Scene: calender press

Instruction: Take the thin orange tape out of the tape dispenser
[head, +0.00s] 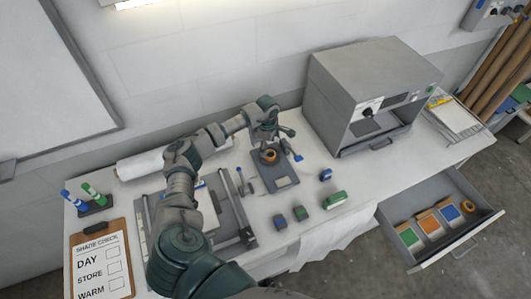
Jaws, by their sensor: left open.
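The tape dispenser (284,181) is a dark grey block on the white table, right of my left arm. An orange-brown tape roll (269,156) sits at its rear part. My left gripper (271,142) is open just above and behind the roll, with its fingers pointing down toward it. The gripper partly covers the rear of the dispenser, and I cannot tell whether a finger touches the roll. My right gripper is out of view.
A grey press box (325,101) stands right of the dispenser. Small blue and green blocks (335,199) lie in front. An open drawer (408,263) juts out at right, holding colored cards and another orange roll (468,207). A clipboard (76,264) lies at left.

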